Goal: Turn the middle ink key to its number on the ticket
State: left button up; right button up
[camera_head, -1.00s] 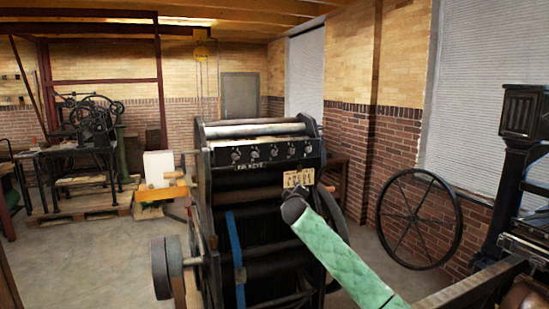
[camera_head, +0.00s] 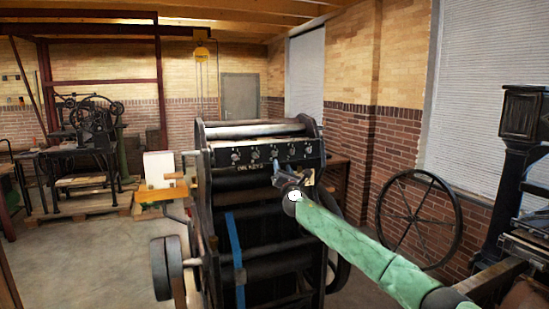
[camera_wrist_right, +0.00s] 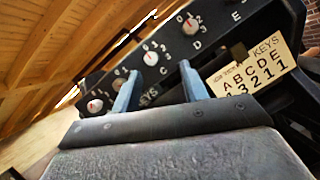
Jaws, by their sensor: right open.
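The middle ink key, a white knob (camera_head: 273,152) lettered C, sits in a row of several knobs on the black press panel. In the right wrist view the C knob (camera_wrist_right: 150,58) has a red mark and small numbers around it. The cream ticket (camera_wrist_right: 252,77) shows letters A to E over digits; the one under C looks like 2. In the head view the gripper partly covers the ticket (camera_head: 308,178). My right gripper (camera_head: 277,166) is open and empty just below and in front of the knobs. Its two blue fingers (camera_wrist_right: 158,76) appear either side of C, apart from it.
Neighbouring knobs B (camera_wrist_right: 119,84) and D (camera_wrist_right: 190,25) sit close on either side of C. The press rollers (camera_head: 255,130) lie above the panel. A large spoked wheel (camera_head: 418,220) leans at the right wall.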

aim_at(274, 155)
jog(key=w+n, duration=0.1)
jog(key=w+a+r+n+p, duration=0.1)
jog(key=w+n, duration=0.1)
jog(key=w+a+r+n+y, duration=0.1)
jog(key=w, duration=0.1)
jog(key=shift+a+r, duration=0.15)
jog(key=shift+a, duration=0.05)
jog(key=shift+p+x, duration=0.35)
jog(key=shift+x, duration=0.45)
pick_arm(q)
jog(key=f, duration=0.2)
jog(key=s+f, duration=0.1)
jog(key=shift+a+f, duration=0.25)
jog(key=shift+a, duration=0.1)
pick_arm(e)
jog(key=shift+w, duration=0.2)
pick_arm(q)
jog(key=shift+a, duration=0.2)
pick_arm(e)
grip_shut()
